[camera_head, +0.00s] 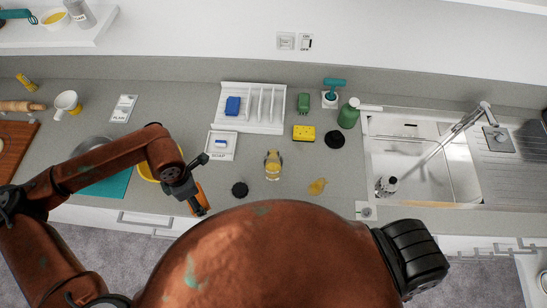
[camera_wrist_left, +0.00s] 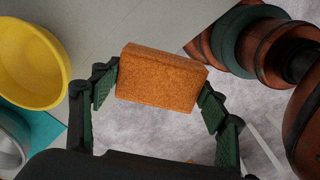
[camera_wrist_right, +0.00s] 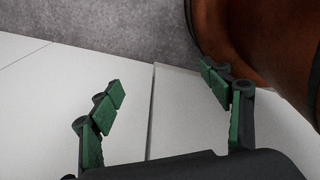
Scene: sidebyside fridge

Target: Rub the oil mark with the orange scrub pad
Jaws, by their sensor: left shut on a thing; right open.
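The orange scrub pad (camera_wrist_left: 162,78) is held between the green-padded fingers of my left gripper (camera_wrist_left: 158,88). In the head view the pad (camera_head: 199,197) hangs near the counter's front edge, left of the black round item. The floor shows behind it in the left wrist view. A yellowish irregular patch (camera_head: 317,187), which looks like the oil mark, lies on the grey counter near the front, well to the right of the pad. My right gripper (camera_wrist_right: 163,92) is open and empty in front of white cabinet fronts.
Around the patch are a black round item (camera_head: 240,189), a small yellow-topped item (camera_head: 273,165), a yellow sponge (camera_head: 304,133) and a black disc (camera_head: 335,139). A soap dish (camera_head: 221,157) stands left. The sink (camera_head: 420,170) is at right. A yellow bowl (camera_wrist_left: 30,62) is beside my left gripper.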

